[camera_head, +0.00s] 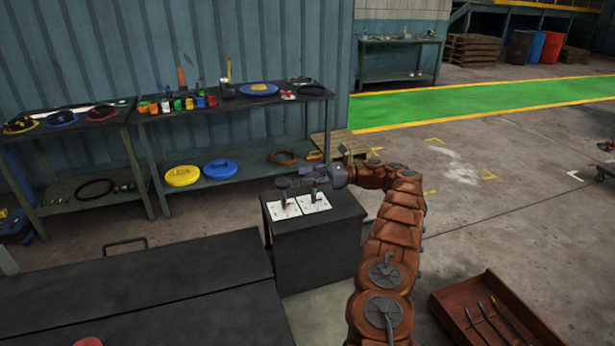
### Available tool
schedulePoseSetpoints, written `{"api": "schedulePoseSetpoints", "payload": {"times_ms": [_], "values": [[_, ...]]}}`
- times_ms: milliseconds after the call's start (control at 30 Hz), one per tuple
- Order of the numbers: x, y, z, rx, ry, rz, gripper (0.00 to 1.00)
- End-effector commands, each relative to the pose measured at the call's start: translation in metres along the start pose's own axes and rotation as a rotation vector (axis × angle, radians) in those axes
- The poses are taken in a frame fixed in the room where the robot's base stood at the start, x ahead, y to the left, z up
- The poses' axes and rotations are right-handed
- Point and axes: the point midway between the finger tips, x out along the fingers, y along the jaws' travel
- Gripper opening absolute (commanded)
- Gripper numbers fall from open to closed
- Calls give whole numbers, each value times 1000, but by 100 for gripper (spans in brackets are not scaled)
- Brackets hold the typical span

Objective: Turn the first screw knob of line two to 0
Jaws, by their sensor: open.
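Two white plates with small dark and red marks, a left plate (284,209) and a right plate (313,202), lie on top of a dark box (318,250). A dark upright screw knob (283,190) stands on the left plate. Another dark knob (309,187) stands on the right plate, partly hidden near the gripper. The dial readings are too small to read, and I cannot tell which knob belongs to line two. My gripper (308,172) is open, reaching from the right above the right plate. I cannot tell whether it touches a knob.
A large dark flat surface (140,290) lies at the lower left, beside the box. A shelf (235,107) with coloured items stands behind at the left. A wooden pallet (340,146) lies behind the box. A red-brown tray (480,310) with thin rods is at the lower right.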

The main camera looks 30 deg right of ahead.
Motion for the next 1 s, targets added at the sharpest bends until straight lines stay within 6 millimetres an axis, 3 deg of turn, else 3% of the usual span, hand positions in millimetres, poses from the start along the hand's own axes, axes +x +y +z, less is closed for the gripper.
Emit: {"api": "schedulePoseSetpoints", "payload": {"times_ms": [167,700,1000], "values": [[0,0,9,-1,0,0,63],[-2,-1,90,-2,0,-3,63],[-1,0,100,0,0,-1,63]]}}
